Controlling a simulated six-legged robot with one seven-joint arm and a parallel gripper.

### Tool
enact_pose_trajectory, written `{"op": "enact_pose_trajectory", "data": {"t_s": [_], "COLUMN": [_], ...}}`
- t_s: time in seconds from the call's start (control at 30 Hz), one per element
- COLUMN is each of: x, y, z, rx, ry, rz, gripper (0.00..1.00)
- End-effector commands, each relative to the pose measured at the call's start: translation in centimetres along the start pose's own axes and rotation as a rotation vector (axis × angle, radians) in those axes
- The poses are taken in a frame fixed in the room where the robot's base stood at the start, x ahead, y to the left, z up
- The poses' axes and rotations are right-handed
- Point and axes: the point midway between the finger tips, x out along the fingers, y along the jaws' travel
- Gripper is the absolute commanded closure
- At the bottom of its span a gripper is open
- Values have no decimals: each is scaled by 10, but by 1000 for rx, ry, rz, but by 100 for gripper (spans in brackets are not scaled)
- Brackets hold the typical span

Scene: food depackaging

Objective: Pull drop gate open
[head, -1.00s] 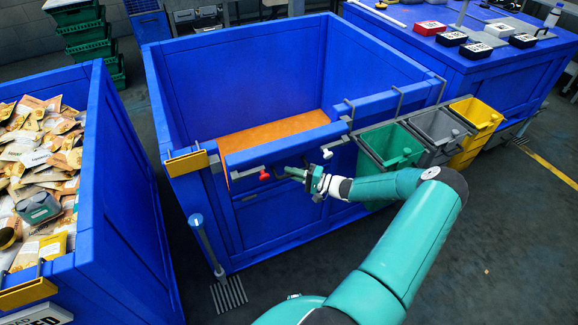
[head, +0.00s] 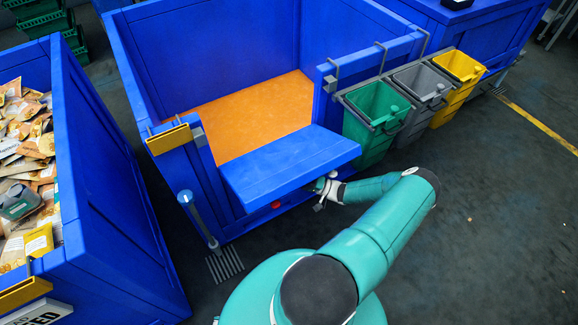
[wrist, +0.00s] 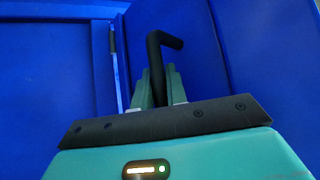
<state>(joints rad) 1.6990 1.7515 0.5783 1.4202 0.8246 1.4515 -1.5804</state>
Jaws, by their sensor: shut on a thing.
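The blue drop gate (head: 290,168) is folded outward and down from the front wall of the large blue bin (head: 215,55). Its panel lies tilted, and the opening above it shows the bin's orange floor (head: 245,110). My gripper (head: 322,186) is low at the right end of the gate, partly hidden under its edge. In the wrist view my gripper (wrist: 158,88) is shut on a black bent bar handle (wrist: 157,50), which stands up between the fingers. Blue panels fill the background there.
Green (head: 375,115), grey (head: 420,82) and yellow (head: 460,66) small bins hang right of the gate. A blue bin of food packets (head: 85,190) stands at the left. A blue-topped post (head: 200,222) stands left of the gate.

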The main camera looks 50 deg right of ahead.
Motion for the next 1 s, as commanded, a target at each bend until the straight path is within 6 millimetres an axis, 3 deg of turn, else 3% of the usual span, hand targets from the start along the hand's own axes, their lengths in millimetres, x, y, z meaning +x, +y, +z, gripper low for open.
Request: {"op": "enact_pose_trajectory", "data": {"t_s": [0.3, 0.77, 0.8, 0.9, 1.0], "x": [-11, -12, -11, -11, -10], "y": [14, 17, 17, 17, 17], "z": [11, 11, 11, 11, 10], "rx": [3, 4, 4, 4, 2], "ry": [-2, -4, -4, -3, -2], "rz": [-4, -3, -2, -3, -5], "gripper": [100, 100, 84, 64, 64]}}
